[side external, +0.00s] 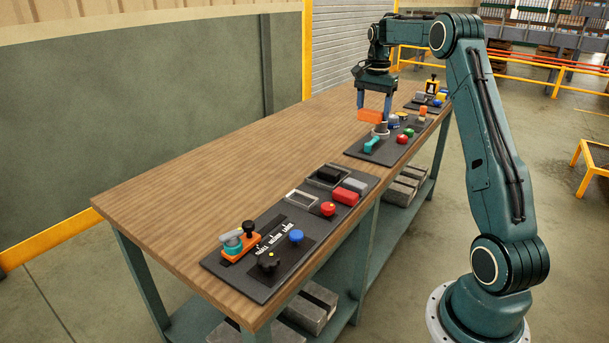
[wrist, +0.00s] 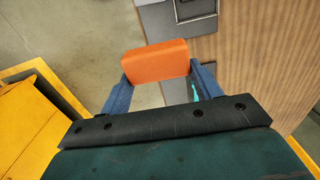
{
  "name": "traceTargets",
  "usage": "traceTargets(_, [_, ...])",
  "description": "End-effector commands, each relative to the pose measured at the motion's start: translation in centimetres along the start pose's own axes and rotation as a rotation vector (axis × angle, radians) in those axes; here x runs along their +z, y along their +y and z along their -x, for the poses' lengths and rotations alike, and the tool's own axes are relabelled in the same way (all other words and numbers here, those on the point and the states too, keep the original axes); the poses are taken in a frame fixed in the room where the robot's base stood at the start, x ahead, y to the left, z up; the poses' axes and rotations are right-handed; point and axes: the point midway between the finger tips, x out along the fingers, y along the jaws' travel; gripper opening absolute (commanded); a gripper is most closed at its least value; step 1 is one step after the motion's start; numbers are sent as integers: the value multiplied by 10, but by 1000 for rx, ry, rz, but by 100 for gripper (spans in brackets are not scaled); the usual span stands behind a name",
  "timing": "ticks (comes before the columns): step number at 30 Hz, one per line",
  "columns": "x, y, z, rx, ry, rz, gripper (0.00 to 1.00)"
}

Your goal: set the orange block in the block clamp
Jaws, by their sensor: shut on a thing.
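The orange block (side external: 369,116) is held between the two blue fingers of my gripper (side external: 375,106), above the middle panel in the side view. In the wrist view the orange block (wrist: 155,61) spans between the fingertips of my gripper (wrist: 160,77), with its broad face showing. My gripper is shut on it. The block looks apart from the bench top, but its exact height is unclear. I cannot tell for sure which fixture is the block clamp.
The middle panel (side external: 362,153) carries a teal handle (side external: 372,145), a grey round part (side external: 380,130) and red and green knobs. The near panel (side external: 222,268) holds an orange and teal fixture (side external: 240,241) and several knobs. The wooden bench top (side external: 200,190) is clear left of the panels.

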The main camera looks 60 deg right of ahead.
Motion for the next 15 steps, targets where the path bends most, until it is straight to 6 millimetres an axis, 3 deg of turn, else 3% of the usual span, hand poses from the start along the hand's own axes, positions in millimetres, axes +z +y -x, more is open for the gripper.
traceTargets(8, [2, -2, -2, 0, 0, 1, 40])
traceTargets(15, [24, -19, -16, 2, -2, 6, 40])
